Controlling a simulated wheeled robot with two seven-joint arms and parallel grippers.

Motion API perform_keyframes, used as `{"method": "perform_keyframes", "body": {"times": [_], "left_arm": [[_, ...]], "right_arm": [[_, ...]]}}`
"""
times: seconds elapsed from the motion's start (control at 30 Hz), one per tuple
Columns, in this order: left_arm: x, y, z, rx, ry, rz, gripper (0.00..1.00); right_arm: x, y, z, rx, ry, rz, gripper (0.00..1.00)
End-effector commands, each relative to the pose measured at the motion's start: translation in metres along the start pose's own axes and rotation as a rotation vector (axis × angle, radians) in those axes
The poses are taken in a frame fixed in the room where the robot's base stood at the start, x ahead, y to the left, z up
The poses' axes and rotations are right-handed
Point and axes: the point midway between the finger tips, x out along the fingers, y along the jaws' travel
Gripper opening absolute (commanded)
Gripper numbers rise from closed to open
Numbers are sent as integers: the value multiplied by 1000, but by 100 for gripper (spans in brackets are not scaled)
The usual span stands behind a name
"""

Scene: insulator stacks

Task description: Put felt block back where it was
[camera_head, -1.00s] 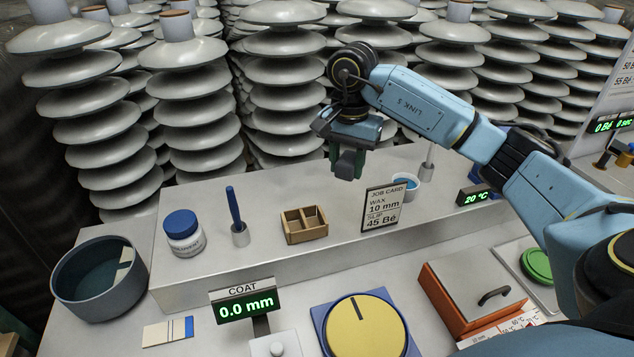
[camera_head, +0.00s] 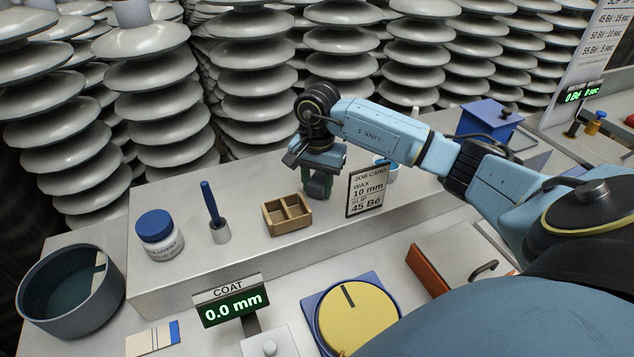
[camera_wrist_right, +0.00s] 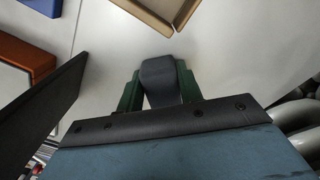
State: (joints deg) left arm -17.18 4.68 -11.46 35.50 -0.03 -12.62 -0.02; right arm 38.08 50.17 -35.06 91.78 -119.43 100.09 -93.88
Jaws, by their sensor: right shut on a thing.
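The felt block (camera_wrist_right: 160,82) is dark grey and sits between the green fingers of my right gripper (camera_wrist_right: 158,92) in the right wrist view. In the head view my right gripper (camera_head: 318,186) is shut on the block, over the raised shelf, to the right of a small wooden box (camera_head: 288,216) and left of the job card. The box has two compartments that look empty; its edge also shows at the top of the right wrist view (camera_wrist_right: 150,14). I cannot tell whether the block touches the shelf. My left gripper is not in view.
The job card (camera_head: 366,190) stands close to the right of my gripper, with a white cup (camera_head: 391,174) behind it. A solvent jar (camera_head: 160,236) and a blue-handled tool (camera_head: 214,214) in a holder stand left of the box. Insulator stacks line the back.

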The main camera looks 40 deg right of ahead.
Motion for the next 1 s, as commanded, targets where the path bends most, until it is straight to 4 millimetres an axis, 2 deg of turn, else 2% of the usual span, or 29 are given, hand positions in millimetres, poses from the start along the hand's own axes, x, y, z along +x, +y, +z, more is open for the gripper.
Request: {"method": "perform_keyframes", "body": {"times": [0.27, 0.3, 0.47, 0.8, 0.87, 1.0], "left_arm": [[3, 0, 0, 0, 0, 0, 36], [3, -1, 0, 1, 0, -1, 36], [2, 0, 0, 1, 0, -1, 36], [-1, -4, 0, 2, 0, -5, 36], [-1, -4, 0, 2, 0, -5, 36], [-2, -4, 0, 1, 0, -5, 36]], "right_arm": [[2, 0, 0, 0, 1, -1, 18], [2, 0, 0, 0, 1, 0, 37], [1, 0, 0, 0, 1, 0, 58], [-2, 0, 0, 0, 0, -1, 58], [-7, -1, -1, 0, 2, -3, 58], [-32, -1, -1, -1, 5, -5, 58]]}}
